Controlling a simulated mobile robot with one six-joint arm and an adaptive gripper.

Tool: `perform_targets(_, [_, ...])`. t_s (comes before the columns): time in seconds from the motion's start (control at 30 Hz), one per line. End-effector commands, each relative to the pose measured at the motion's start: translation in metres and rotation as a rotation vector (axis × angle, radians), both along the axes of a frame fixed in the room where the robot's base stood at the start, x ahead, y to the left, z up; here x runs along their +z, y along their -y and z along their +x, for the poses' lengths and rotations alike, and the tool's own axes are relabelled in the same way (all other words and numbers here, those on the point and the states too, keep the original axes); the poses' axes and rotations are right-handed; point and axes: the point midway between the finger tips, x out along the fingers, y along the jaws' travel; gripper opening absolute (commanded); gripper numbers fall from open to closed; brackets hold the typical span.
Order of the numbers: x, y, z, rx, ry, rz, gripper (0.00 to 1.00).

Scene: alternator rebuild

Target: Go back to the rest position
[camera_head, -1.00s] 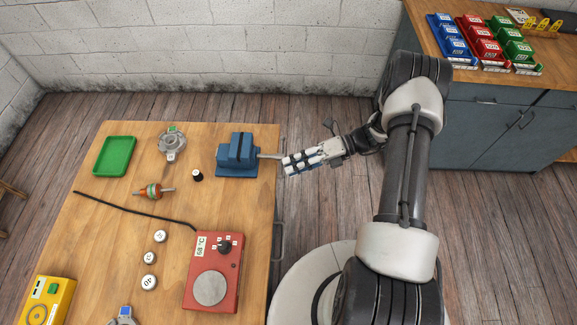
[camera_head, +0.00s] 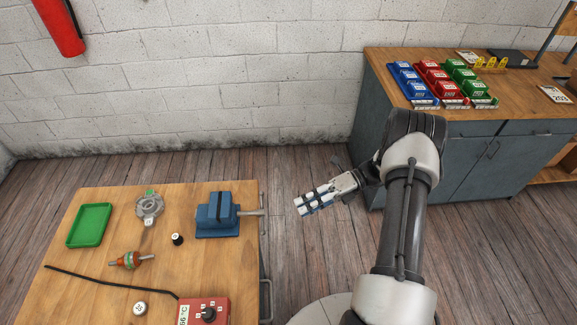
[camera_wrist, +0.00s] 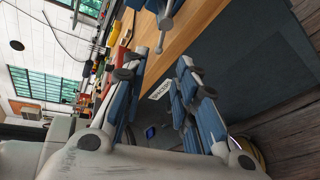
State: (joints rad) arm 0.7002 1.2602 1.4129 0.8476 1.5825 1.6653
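My gripper (camera_head: 312,201) hangs in the air over the floor, just right of the wooden workbench (camera_head: 85,275) and the blue vise (camera_head: 216,216). It is apart from the vise handle. In the wrist view my gripper (camera_wrist: 162,82) shows two blue-padded fingers spread apart with nothing between them. The bench edge (camera_wrist: 185,36) runs past beyond the fingertips. My arm reaches in from the lower right of the head view.
On the bench are a green tray (camera_head: 90,225), a grey metal housing (camera_head: 149,207), a rotor (camera_head: 130,259), a black cable and a red heater (camera_head: 203,311). A cabinet (camera_head: 440,165) with coloured bins (camera_head: 440,82) stands behind right. Floor between is clear.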

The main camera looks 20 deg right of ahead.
Motion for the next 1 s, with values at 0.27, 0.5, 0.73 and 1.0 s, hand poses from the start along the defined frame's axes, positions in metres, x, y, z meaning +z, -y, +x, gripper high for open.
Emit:
perform_targets(0.27, [0.011,-0.003,0.002,0.031,0.040,-0.029,0.27])
perform_targets(0.5, [0.079,-0.025,0.000,0.284,0.326,-0.215,0.27])
perform_targets(0.73, [0.149,-0.054,-0.023,0.621,0.671,-0.397,0.27])
perform_targets(1.0, [0.213,-0.083,-0.069,1.059,1.072,-0.562,0.27])
